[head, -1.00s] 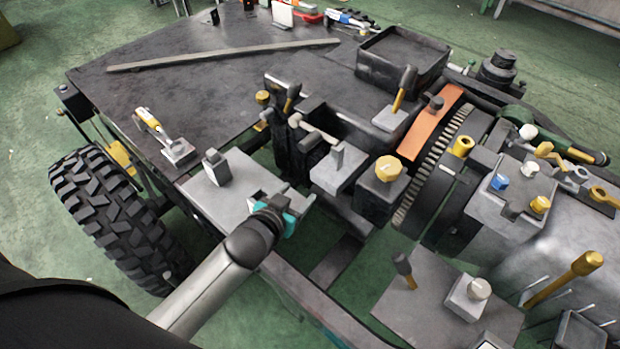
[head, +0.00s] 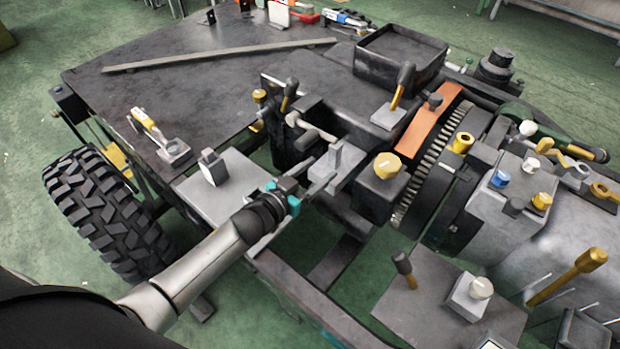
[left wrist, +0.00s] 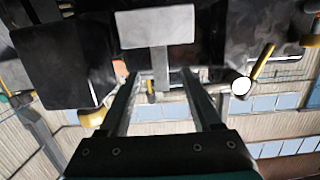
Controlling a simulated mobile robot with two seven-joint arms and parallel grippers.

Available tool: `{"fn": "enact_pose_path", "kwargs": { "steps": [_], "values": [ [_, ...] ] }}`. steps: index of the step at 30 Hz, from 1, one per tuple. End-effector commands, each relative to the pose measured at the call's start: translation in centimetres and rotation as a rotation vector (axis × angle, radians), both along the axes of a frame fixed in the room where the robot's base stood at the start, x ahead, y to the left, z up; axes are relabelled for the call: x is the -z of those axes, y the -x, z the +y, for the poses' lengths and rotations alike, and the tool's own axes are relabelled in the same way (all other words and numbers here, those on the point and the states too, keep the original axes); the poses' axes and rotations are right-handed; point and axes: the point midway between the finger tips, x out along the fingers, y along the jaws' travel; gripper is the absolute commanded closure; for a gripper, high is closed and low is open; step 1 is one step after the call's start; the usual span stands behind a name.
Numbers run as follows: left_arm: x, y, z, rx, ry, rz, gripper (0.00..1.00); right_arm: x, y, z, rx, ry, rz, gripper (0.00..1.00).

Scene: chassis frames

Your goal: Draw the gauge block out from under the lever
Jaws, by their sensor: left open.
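The gauge block seems to be the grey block with an upright tab (head: 337,160), in front of the dark machine housing. The lever seems to be the dark bar with a pale knob (head: 293,119) just behind it. My left gripper (head: 325,180) is open and empty, its fingers reaching toward the block's near side. In the left wrist view the block's pale plate (left wrist: 155,27) is at the top, and its tab shows in the gap between the open fingertips (left wrist: 160,78). I cannot tell how deep the tab sits between them. The pale knob (left wrist: 241,86) is to the right. My right gripper is out of view.
A yellow-knobbed block (head: 385,168) stands close right of the gauge block. Yellow-handled tools stand behind. An open gap in the frame shows the green floor in front.

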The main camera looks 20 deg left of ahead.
Motion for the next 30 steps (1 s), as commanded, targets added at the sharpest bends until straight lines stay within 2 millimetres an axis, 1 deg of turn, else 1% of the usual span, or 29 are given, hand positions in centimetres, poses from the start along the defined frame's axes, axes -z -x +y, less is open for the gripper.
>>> {"fn": "enact_pose_path", "kwargs": {
  "steps": [1,9,18,24,30],
  "values": [
    [0.3,-0.6,-0.2,0.000,0.000,-0.001,0.35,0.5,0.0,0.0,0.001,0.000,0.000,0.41],
    [0.7,-3.1,-1.2,0.000,0.000,-0.001,0.35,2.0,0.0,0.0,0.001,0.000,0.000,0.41],
    [1.0,-5.6,-2.0,-0.001,0.001,0.000,0.35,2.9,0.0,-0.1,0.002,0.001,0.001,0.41],
    [1.1,-6.3,-2.3,0.000,0.001,0.001,0.35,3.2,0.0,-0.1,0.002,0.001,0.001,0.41],
    [1.1,-6.5,-2.4,-0.001,0.000,0.002,0.35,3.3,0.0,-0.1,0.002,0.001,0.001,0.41]
  ]
}}
